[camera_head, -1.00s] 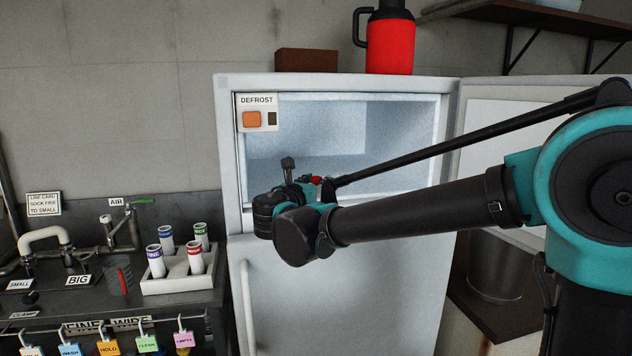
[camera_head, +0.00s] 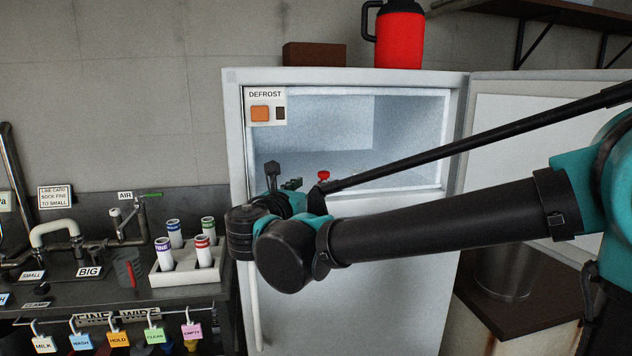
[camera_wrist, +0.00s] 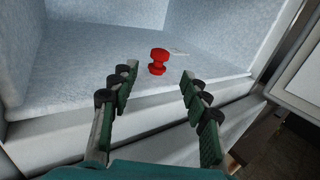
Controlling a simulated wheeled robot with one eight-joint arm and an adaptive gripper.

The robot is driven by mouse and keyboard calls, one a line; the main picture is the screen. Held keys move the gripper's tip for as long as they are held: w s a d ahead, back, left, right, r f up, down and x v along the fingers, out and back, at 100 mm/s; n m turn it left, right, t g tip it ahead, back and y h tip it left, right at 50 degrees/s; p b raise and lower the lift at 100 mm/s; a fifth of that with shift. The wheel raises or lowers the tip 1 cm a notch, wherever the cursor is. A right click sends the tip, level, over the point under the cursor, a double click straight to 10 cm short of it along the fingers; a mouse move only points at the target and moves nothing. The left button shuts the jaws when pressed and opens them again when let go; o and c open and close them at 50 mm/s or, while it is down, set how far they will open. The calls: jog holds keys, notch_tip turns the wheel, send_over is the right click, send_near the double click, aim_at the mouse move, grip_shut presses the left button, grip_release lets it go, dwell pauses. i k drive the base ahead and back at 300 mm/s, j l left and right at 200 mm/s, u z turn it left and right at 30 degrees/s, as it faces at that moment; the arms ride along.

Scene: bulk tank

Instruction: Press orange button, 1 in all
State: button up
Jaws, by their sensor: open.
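The orange button (camera_head: 260,113) is on a white DEFROST panel (camera_head: 265,93) at the upper left inside corner of the open freezer compartment. A small dark rectangle sits right of it on the panel. My gripper (camera_head: 282,178) is at the compartment's lower front edge, below the button and apart from it. In the wrist view my gripper (camera_wrist: 160,82) is open and empty, its fingers spread over the compartment's front edge. A red knob-shaped object (camera_wrist: 158,62) stands on the compartment floor just beyond the fingertips. The button is not in the wrist view.
The freezer door (camera_head: 520,150) stands open at the right. A red jug (camera_head: 400,38) and a brown box (camera_head: 310,54) are on top of the fridge. A white rack of tubes (camera_head: 187,275) is on the left counter. The air before the panel is clear.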

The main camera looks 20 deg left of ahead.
aim_at(258, 113)
jog(key=u, duration=1.4)
